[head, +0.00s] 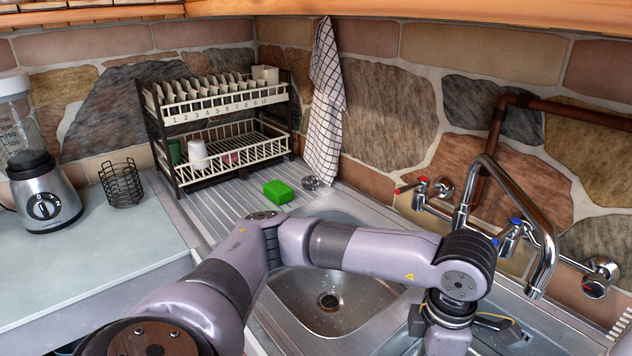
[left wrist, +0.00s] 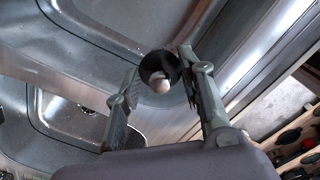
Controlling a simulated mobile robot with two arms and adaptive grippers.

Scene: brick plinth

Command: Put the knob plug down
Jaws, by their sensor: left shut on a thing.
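The knob plug (left wrist: 153,65) is a dark round piece with a pale, rounded knob, seen in the left wrist view. My left gripper (left wrist: 158,73) is shut on it, with a finger on either side. Below it is the steel sink top, close to a long straight edge; its height above the steel cannot be told. In the head view my left arm reaches across the main basin, and its wrist is low at the right. The fingers and plug are not visible there. My right gripper is in neither view.
The main basin (head: 345,312) is empty. A tap (head: 543,245) rises at the right. A green sponge (head: 278,192) and a small metal piece (head: 311,183) lie behind the basin. A dish rack (head: 220,143) stands on the ribbed drainboard (head: 205,207), partly clear. An open drawer (left wrist: 285,105) shows lower right.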

